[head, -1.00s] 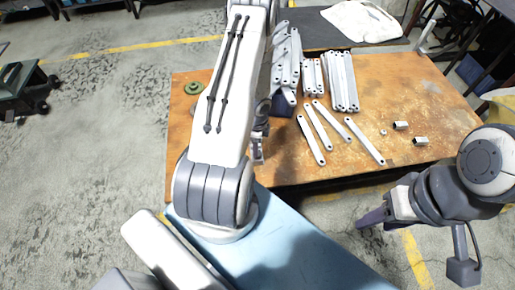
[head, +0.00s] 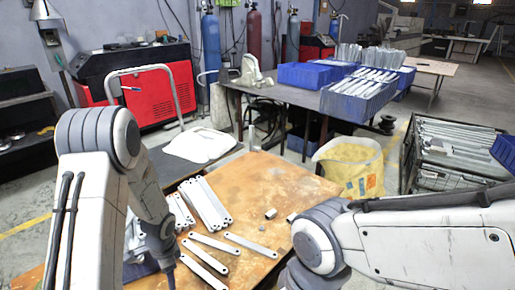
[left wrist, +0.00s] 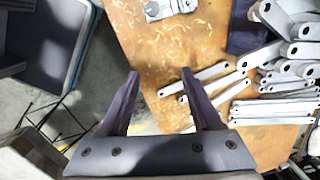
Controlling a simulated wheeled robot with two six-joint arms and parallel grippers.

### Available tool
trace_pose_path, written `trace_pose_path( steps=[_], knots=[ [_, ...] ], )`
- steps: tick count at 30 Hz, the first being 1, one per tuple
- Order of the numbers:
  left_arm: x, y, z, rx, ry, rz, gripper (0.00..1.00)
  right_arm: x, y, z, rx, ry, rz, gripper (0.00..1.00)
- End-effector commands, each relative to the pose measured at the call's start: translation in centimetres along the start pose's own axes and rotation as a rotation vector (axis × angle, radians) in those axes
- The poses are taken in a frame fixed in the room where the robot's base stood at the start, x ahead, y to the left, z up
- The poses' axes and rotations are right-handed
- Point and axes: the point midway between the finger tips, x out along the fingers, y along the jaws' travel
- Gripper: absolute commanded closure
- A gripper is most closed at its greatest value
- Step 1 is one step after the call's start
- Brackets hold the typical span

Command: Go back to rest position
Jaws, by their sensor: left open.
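My left gripper is open and empty in the left wrist view (left wrist: 160,75), its two purple fingers apart above the table edge. In the head view my left arm comes down at the left, its gripper mostly out of sight near the bottom edge. Galvanized brackets lie on the worn wooden table (head: 285,185): a stacked row (head: 205,203) and several loose flat ones (head: 220,243). Brackets also show to the right of the fingers in the left wrist view (left wrist: 270,110). My right arm crosses the lower right of the head view; its gripper is out of frame.
A yellow bag (head: 350,165) stands beyond the table's right corner. A dark table (head: 290,97) with blue bins (head: 355,100) stands behind. A wire crate of metal parts (head: 450,150) is at the right.

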Motion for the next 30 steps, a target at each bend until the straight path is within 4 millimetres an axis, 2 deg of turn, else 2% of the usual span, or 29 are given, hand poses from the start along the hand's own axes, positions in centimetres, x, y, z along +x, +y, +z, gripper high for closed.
trace_pose_path(
  steps=[1,3,5,6,10,12,15,18,21,24,29,30],
  knots=[
    [-4.4,1.0,-1.9,-0.017,0.005,-0.024,0.35,-1.1,-0.1,-0.1,0.0,0.0,0.0,0.5],
    [-8.9,3.1,-3.9,-0.063,0.011,-0.035,0.35,-1.9,-0.1,-0.1,0.0,0.0,0.0,0.5],
    [-12.6,5.4,-5.2,-0.101,0.023,-0.039,0.35,-2.5,-0.2,-0.1,0.0,0.0,0.0,0.5],
    [-15.0,7.1,-5.9,-0.126,0.033,-0.037,0.35,-2.9,-0.2,-0.2,0.0,0.0,0.0,0.5],
    [-21.8,13.5,-7.0,-0.196,0.074,-0.009,0.35,-4.2,-0.3,-0.2,0.0,0.0,0.0,0.5],
    [-24.8,17.0,-6.8,-0.226,0.095,0.02,0.35,-4.9,-0.4,-0.3,0.0,0.0,0.0,0.5],
    [-28.1,21.6,-5.8,-0.258,0.117,0.071,0.35,-5.7,-0.4,-0.3,0.0,0.0,0.0,0.5],
    [-30.1,24.9,-4.6,-0.277,0.129,0.119,0.35,-6.2,-0.5,-0.3,0.0,0.0,0.0,0.5],
    [-31.1,26.9,-3.6,-0.288,0.132,0.151,0.35,-6.4,-0.5,-0.3,0.0,0.0,0.0,0.5],
    [-31.5,27.7,-3.2,-0.293,0.13,0.167,0.35,-6.5,-0.5,-0.3,0.0,0.0,0.0,0.5],
    [-31.4,27.8,-3.1,-0.295,0.129,0.169,0.35,-6.4,-0.5,-0.3,0.0,0.0,0.0,0.5],
    [-31.4,27.8,-3.1,-0.295,0.129,0.169,0.39,-6.4,-0.5,-0.3,0.0,0.0,0.0,0.5]
  ],
)
